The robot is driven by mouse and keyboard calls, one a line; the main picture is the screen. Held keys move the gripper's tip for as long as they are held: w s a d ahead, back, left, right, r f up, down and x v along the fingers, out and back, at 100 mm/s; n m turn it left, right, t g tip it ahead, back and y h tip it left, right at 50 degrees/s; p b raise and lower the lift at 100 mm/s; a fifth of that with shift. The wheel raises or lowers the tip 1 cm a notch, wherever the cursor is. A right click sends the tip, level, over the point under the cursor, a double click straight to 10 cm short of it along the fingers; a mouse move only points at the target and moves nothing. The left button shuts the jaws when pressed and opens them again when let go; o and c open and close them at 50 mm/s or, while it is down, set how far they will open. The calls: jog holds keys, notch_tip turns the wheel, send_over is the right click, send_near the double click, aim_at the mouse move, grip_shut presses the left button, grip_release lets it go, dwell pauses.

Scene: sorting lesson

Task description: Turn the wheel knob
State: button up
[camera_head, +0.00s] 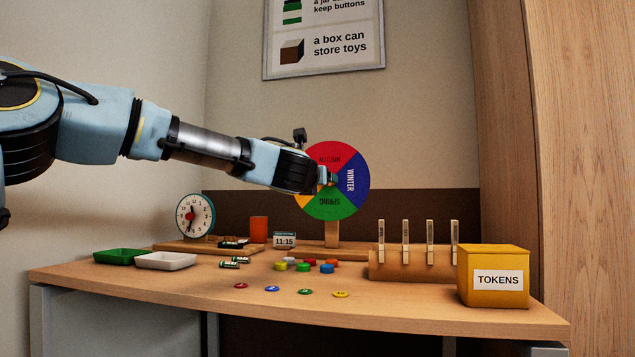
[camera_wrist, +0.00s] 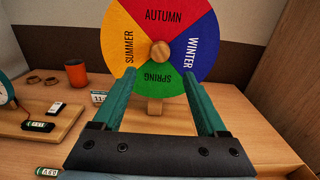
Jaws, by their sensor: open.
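The season wheel (camera_head: 352,182) stands upright on a wooden post at the back of the desk, with red AUTUMN at the top, blue WINTER right, green SPRING below and yellow SUMMER left. In the wrist view the wheel (camera_wrist: 160,25) faces me. Its round wooden knob (camera_wrist: 160,50) sits at the centre. My gripper (camera_wrist: 162,88) is open, with its two teal fingers apart and nothing between them. The knob appears beyond the fingertips, between their lines. In the head view my gripper (camera_head: 328,178) is in front of the wheel and hides part of its left side and the knob.
A toy clock (camera_head: 195,215), an orange cup (camera_head: 259,230) and a small 11:15 display (camera_head: 284,240) stand left of the wheel. Green (camera_head: 120,257) and white (camera_head: 166,260) trays are further left. A clothespin stand (camera_head: 400,266) and a yellow TOKENS box (camera_head: 493,262) stand right.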

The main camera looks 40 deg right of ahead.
jog(key=shift+v, duration=1)
